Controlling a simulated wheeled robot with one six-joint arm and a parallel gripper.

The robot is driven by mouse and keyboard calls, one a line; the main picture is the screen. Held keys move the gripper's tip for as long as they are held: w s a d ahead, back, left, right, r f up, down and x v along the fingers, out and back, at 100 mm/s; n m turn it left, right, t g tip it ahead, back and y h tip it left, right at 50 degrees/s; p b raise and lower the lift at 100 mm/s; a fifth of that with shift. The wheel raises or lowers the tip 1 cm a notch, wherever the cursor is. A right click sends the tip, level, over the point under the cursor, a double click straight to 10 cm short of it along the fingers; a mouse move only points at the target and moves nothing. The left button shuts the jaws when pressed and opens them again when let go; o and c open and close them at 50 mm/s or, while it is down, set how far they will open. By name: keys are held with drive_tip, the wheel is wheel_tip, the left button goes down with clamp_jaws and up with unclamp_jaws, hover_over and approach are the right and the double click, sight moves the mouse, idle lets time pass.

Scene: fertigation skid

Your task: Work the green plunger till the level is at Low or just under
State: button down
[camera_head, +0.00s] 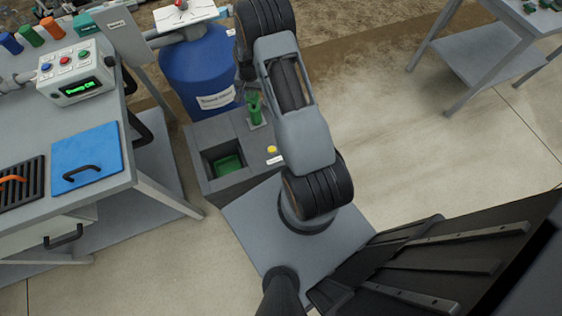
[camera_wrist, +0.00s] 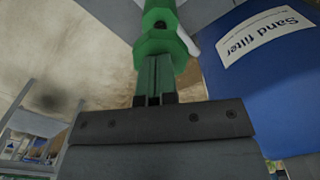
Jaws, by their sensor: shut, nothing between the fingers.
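The green plunger (camera_head: 254,108) stands upright at the back of a grey floor unit (camera_head: 205,137), beside the blue tank. In the wrist view the green plunger (camera_wrist: 158,45) lies straight beyond my fingertips, very close to them. My gripper (camera_wrist: 155,99) is shut and empty; I cannot tell whether its tips touch the plunger. In the head view my arm reaches over the unit and mostly hides the gripper. A square opening in the unit shows a green surface (camera_head: 228,165) inside. No Low mark is readable.
The blue sand filter tank (camera_head: 200,68) stands just behind the unit; its label shows in the wrist view. A grey bench at left carries a control box (camera_head: 75,72) and a blue lidded panel (camera_head: 87,158). A yellow button (camera_head: 272,149) is on the unit.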

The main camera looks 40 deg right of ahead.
drive_tip(key=shift+f+b, duration=1.4)
drive_tip(key=shift+f, duration=0.6)
drive_tip(key=shift+r, duration=0.15)
drive_tip(key=shift+r+p, duration=2.4)
drive_tip(key=shift+r, duration=1.5)
drive_tip(key=shift+f, duration=0.15)
